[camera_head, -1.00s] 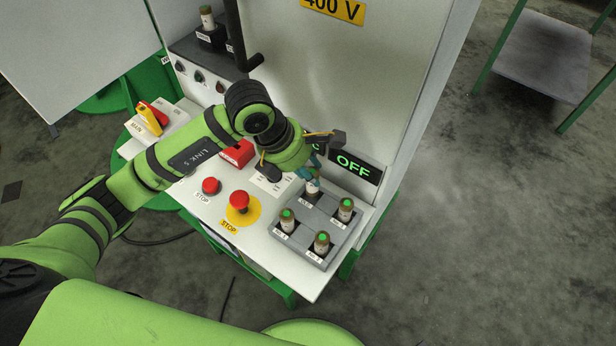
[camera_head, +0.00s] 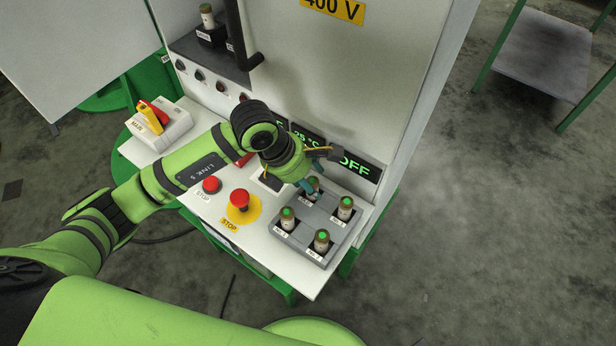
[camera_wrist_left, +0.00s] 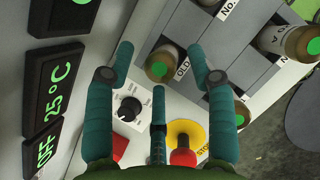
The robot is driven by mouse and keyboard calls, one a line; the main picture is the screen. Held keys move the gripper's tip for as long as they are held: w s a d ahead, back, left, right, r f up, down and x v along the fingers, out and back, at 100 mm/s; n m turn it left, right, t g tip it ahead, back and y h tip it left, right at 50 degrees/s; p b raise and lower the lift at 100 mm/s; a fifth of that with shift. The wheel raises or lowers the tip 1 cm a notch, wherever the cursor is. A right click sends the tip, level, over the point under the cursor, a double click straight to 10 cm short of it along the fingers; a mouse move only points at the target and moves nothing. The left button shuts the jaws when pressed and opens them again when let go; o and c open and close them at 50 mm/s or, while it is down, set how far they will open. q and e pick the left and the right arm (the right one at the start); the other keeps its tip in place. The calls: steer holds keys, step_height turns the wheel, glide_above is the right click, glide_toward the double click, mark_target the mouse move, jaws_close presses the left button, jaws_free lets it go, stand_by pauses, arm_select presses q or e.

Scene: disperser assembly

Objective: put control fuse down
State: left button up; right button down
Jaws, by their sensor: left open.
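A grey fuse tray (camera_head: 318,216) sits on the panel's right part, with fuses with green tops standing in its slots. My left gripper (camera_head: 313,187) is over the tray's back-left slot. In the left wrist view, its teal fingers (camera_wrist_left: 163,75) are open, with a gap on both sides of a brown, green-topped fuse (camera_wrist_left: 160,66). That fuse stands in a slot labelled "OLD"; the gripper hides most of it in the head view. Other fuses are at the tray's right (camera_head: 345,209), front left (camera_head: 287,219) and front (camera_head: 321,241). My right gripper is not in view.
A red stop button on a yellow disc (camera_head: 240,203) and a smaller red button (camera_head: 211,185) are left of the tray. A yellow-red main switch (camera_head: 151,115) is further left. The upright cabinet wall with green displays (camera_head: 350,165) rises close behind the gripper.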

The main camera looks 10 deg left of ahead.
arm_select(q)
steer(key=shift+r, duration=0.2)
steer(key=shift+a+r, duration=0.15)
steer(key=shift+r, duration=0.2)
steer(key=b+v, duration=0.1)
steer(key=v, duration=1)
steer(key=shift+s, duration=0.2)
